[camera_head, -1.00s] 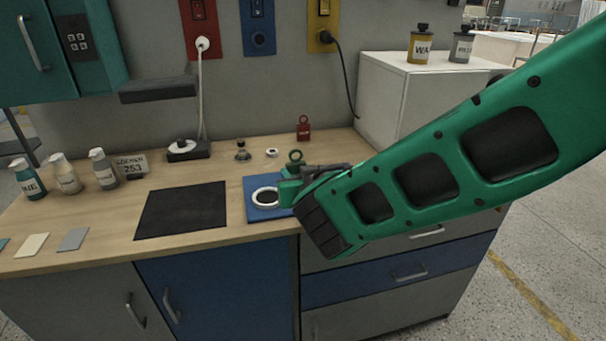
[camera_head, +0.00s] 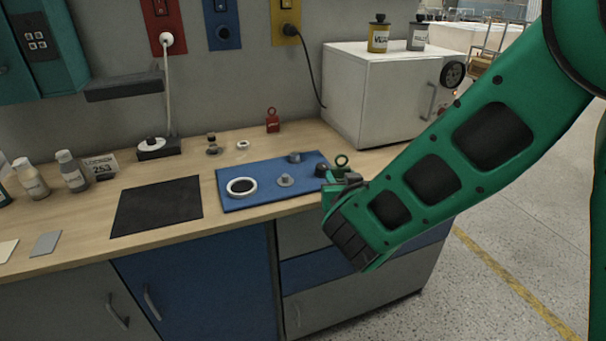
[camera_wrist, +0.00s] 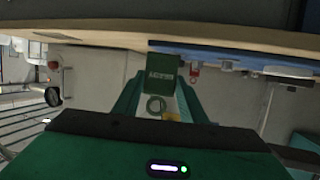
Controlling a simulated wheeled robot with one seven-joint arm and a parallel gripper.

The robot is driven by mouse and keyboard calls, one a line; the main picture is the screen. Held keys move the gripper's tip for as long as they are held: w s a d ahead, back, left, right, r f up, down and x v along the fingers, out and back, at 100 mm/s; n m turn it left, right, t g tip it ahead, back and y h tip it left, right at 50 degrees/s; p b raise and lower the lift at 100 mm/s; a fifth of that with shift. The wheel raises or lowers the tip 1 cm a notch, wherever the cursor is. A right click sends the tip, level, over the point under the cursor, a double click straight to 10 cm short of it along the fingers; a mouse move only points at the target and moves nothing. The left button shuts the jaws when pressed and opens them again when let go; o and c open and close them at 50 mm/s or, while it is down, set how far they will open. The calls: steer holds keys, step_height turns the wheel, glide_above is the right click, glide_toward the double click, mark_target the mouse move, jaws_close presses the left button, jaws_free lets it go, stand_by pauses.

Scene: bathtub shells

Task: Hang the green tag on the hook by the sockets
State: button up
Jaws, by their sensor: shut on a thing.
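My gripper (camera_head: 332,184) is at the right end of the bench, by the right edge of the blue mat. It is shut on the green tag, whose ring (camera_head: 341,161) sticks up above the fingers. In the wrist view the green tag (camera_wrist: 163,73) shows between the fingers with pale lettering, its ring (camera_wrist: 156,104) below it in the picture. The red socket (camera_head: 166,38), blue socket (camera_head: 222,33) and yellow socket (camera_head: 288,29) are on the back wall. I cannot make out a hook beside them.
The blue mat (camera_head: 228,203) holds a white ring (camera_head: 241,187) and small grey parts. A red tag (camera_head: 272,121) stands behind it. A white cabinet (camera_head: 365,100) with bottles on top stands at the back right. A black cable hangs from the yellow socket. The black mat (camera_head: 157,207) is bare.

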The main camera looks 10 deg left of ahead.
steer(key=w+d+f+m+h, duration=0.2)
steer(key=d, duration=0.8)
steer(key=w+d+f+m+h, duration=0.2)
steer(key=w+d+h, duration=0.1)
steer(key=d, duration=0.8)
steer(key=w+d+f+m+h, duration=0.2)
steer(key=d, duration=0.9)
steer(key=shift+w+h, duration=0.3)
steer(key=shift+h, duration=0.1)
steer(key=shift+f, duration=0.2)
steer(key=shift+r, duration=0.15)
